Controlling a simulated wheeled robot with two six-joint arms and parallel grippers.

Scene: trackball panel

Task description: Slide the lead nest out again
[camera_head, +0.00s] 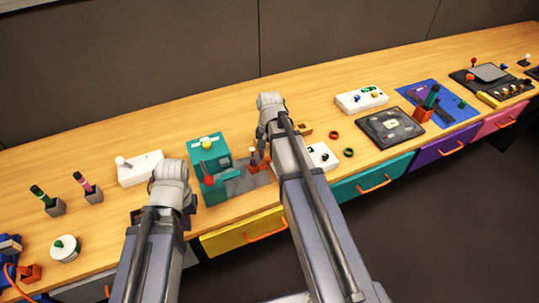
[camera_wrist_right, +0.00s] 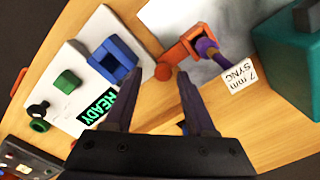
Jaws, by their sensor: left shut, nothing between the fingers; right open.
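What I take for the lead nest is an orange piece (camera_wrist_right: 190,48) with a round orange knob (camera_wrist_right: 163,72) at its near end. A purple lead (camera_wrist_right: 205,50) stands in it. It lies at the edge of a pale grey plate (camera_wrist_right: 215,20), beside a teal housing (camera_wrist_right: 285,60). The head view also shows the orange piece (camera_head: 262,167) right of the housing (camera_head: 211,160). My right gripper (camera_wrist_right: 158,88) is open and empty, with the knob ahead between its fingertips, apart from them in the picture.
A white panel (camera_wrist_right: 60,115) with a lit READY display (camera_wrist_right: 98,105), a blue square frame (camera_wrist_right: 113,60) and a green block (camera_wrist_right: 67,81) lies beside the nest. A "7 mm SYNC" label (camera_wrist_right: 246,77) is near the housing. A white switch box (camera_head: 140,167) stands left of the housing.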

